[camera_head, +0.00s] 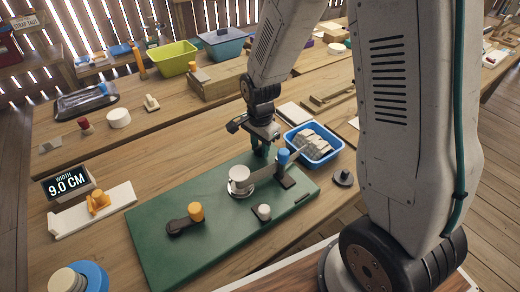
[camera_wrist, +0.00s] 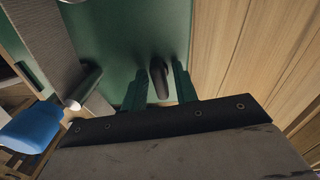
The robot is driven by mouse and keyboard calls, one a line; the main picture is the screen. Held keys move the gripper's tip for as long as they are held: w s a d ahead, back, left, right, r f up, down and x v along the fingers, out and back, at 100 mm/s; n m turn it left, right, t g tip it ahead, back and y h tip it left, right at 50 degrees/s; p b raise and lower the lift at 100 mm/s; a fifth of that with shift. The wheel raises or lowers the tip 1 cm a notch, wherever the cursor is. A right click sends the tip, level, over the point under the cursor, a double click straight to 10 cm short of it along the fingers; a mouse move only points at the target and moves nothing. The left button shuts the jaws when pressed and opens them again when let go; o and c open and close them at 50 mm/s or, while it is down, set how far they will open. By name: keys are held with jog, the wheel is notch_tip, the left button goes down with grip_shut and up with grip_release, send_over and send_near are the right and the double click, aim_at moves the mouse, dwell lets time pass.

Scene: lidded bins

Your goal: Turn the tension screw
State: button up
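My gripper (camera_head: 262,150) points down over the far edge of the green board (camera_head: 160,235). In the wrist view its two green fingers (camera_wrist: 158,82) stand apart. A dark, rounded upright piece (camera_wrist: 158,75) is between them, with a narrow gap at each side; it may be the tension screw, but I cannot tell for sure. My gripper hides it in the head view. On the board are a white roll (camera_head: 240,180) with a grey strap, a blue knob (camera_head: 283,157), a small white knob (camera_head: 264,211) and a yellow knob (camera_head: 196,211) on a dark lever.
A blue basket (camera_head: 326,152) with grey contents stands close behind the board. A dark round knob piece (camera_head: 343,178) is at its right. A "9.0 CM" width display (camera_head: 68,183) and a white gauge with an orange slider (camera_head: 97,203) are on the left.

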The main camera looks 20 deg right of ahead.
aim_at(260, 146)
jog(key=shift+r, duration=2.35)
jog(key=shift+r, duration=1.45)
jog(key=shift+c, duration=0.4)
jog(key=shift+f, duration=3.95)
jog(key=c, duration=0.5)
jog(key=shift+m, duration=2)
